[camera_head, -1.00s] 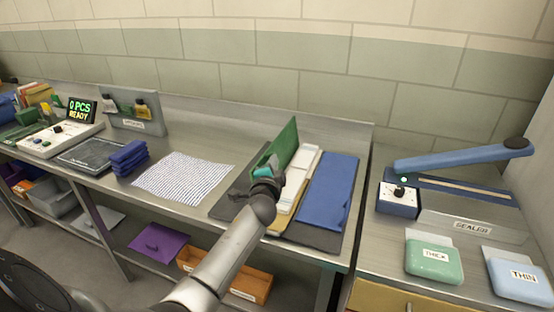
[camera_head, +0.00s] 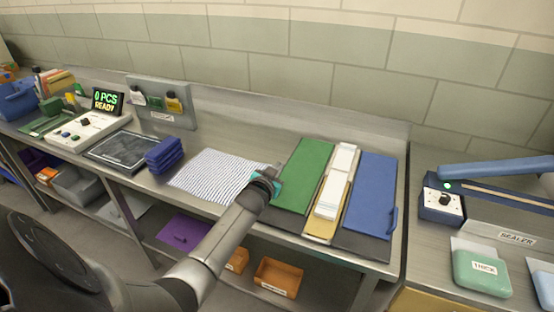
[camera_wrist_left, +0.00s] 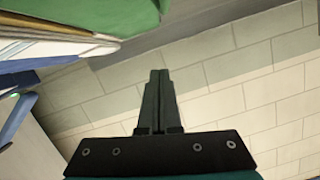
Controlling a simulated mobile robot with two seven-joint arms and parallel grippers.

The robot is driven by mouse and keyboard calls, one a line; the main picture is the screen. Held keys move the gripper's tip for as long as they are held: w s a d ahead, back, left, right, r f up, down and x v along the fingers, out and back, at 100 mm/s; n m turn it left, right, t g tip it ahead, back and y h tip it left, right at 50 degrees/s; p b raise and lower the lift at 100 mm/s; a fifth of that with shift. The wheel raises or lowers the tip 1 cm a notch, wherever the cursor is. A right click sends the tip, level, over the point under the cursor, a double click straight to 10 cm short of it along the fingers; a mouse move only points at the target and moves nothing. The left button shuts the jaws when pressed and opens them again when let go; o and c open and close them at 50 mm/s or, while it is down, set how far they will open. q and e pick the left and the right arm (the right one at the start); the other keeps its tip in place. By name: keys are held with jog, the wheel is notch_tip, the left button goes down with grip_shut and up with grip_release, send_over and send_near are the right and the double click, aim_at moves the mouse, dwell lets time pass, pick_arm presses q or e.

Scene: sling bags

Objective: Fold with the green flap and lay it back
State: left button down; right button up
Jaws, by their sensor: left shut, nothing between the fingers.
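The green flap (camera_head: 304,174) lies open and flat on the left part of a dark folding board (camera_head: 292,224). The blue flap (camera_head: 371,194) lies flat on the right part. Between them is a yellow panel (camera_head: 322,226) with a white folded stack (camera_head: 336,182) on it. My left gripper (camera_head: 277,172) is at the green flap's left edge; whether it touches is not clear. In the left wrist view its fingers (camera_wrist_left: 158,92) are together and empty, with the green flap (camera_wrist_left: 85,22) at the upper left. My right gripper is not in view.
A striped cloth (camera_head: 213,174) lies left of the board, beside folded blue cloths (camera_head: 164,155). A sealer (camera_head: 442,204) and a green pad marked THICK (camera_head: 482,272) stand on the right. The wall (camera_head: 300,70) closes the back.

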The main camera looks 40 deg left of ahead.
pick_arm(q)
jog(key=f, duration=0.1)
jog(key=a+f+n+b, duration=0.1)
jog(key=a+f, duration=0.1)
jog(key=shift+s+a+n+h, duration=0.2)
jog(key=shift+s+n+h, duration=0.1)
jog(key=shift+n+h, duration=0.1)
jog(key=shift+s+a+f+b, duration=0.1)
jog(key=shift+a+f+b, duration=0.15)
jog(key=shift+f+b, duration=0.25)
jog(key=shift+a+f+b, duration=0.25)
jog(key=shift+f+b, duration=0.2)
jog(key=shift+f, duration=0.05)
jog(key=shift+s+a+f+b, duration=0.1)
jog(key=shift+a+f+b, duration=0.2)
jog(key=shift+f+b, duration=0.15)
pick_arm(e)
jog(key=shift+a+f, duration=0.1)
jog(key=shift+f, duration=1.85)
pick_arm(q)
jog(key=shift+f, duration=0.1)
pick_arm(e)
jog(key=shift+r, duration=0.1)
